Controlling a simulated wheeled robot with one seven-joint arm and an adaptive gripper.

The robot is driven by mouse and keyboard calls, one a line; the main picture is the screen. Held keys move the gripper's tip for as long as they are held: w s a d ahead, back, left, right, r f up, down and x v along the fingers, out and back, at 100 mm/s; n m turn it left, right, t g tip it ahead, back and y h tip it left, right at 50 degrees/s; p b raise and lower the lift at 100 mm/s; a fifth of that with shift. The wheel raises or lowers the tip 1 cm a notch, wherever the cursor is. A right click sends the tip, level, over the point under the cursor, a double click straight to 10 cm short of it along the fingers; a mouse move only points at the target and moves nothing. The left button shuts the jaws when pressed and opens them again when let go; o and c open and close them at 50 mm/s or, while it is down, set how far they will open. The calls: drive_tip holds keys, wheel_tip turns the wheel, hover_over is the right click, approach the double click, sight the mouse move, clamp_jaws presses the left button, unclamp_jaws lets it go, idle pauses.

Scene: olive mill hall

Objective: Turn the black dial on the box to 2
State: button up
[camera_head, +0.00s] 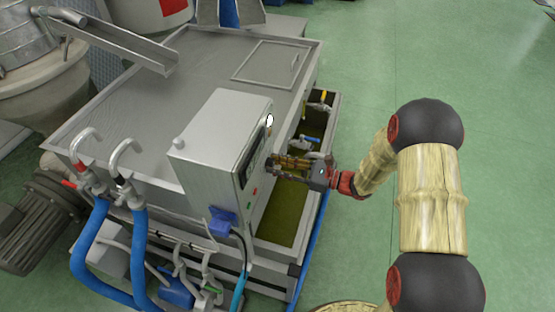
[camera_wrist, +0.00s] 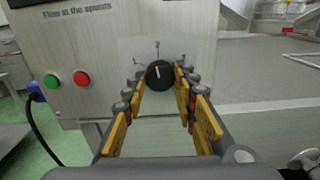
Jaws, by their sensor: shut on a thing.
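The grey metal box (camera_head: 205,165) stands on the corner of a steel tank in the head view. Its front panel (camera_wrist: 95,55) fills the upper left of the wrist view. The round black dial (camera_wrist: 159,74) sits low on that panel. Its white pointer line points nearly straight up, towards a small numeral at the top of the scale; the numeral is too small to read surely. My gripper (camera_wrist: 160,82) has its yellow-padded fingers on either side of the dial, shut on it. In the head view, my gripper (camera_head: 285,163) reaches the box's front from the right and hides the dial.
A green button (camera_wrist: 51,81) and a red button (camera_wrist: 82,78) sit left of the dial. A blue plug (camera_head: 222,222) and cable hang below the box. The steel tank (camera_head: 200,60) lies behind. Green floor (camera_head: 500,110) is clear on the right.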

drive_tip(key=shift+m+p, duration=0.65)
drive_tip(key=shift+m, duration=0.15)
drive_tip(key=o, duration=1.1)
drive_tip(key=shift+c, duration=0.2)
drive_tip(key=shift+o, duration=0.4)
drive_tip(key=v, duration=1.2)
